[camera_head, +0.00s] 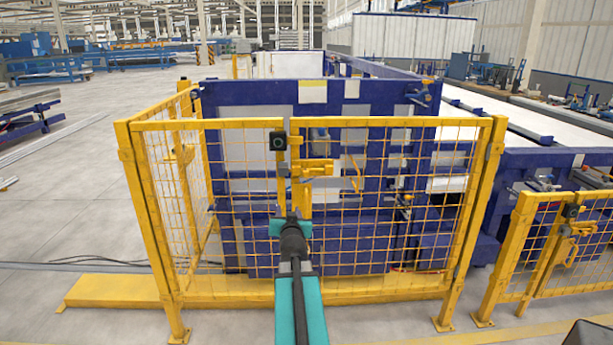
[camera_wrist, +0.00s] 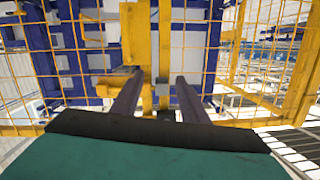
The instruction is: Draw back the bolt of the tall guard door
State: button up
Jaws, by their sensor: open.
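The tall guard door (camera_head: 390,215) is a yellow frame with wire mesh, standing upright in front of blue machinery. Its yellow bolt (camera_head: 317,169) sits on the middle post, right of a dark round-faced box (camera_head: 278,141). A yellow loop handle (camera_head: 356,172) is to the bolt's right. My gripper (camera_head: 293,217) is in front of the middle post and below the bolt, largely hidden by my arm. In the wrist view, my gripper (camera_wrist: 159,76) has two dark fingers apart, with nothing clearly held. A yellow post with plates (camera_wrist: 136,35) stands beyond them. I cannot tell which part there is the bolt.
A lower yellow mesh gate (camera_head: 545,245) with its own latch stands at the right. A yellow floor-level strip (camera_head: 110,291) runs along the fence base at the left. Cables lie on the floor behind it.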

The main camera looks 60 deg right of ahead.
jog(key=m+h, duration=0.1)
jog(key=h, duration=0.1)
send_near(306, 174)
jog(key=v, duration=0.5)
jog(key=shift+w+a, duration=0.1)
jog(key=shift+w, duration=0.05)
jog(key=shift+w, duration=0.1)
jog(key=shift+x, duration=6.9)
jog(key=shift+s, duration=0.2)
grip_shut()
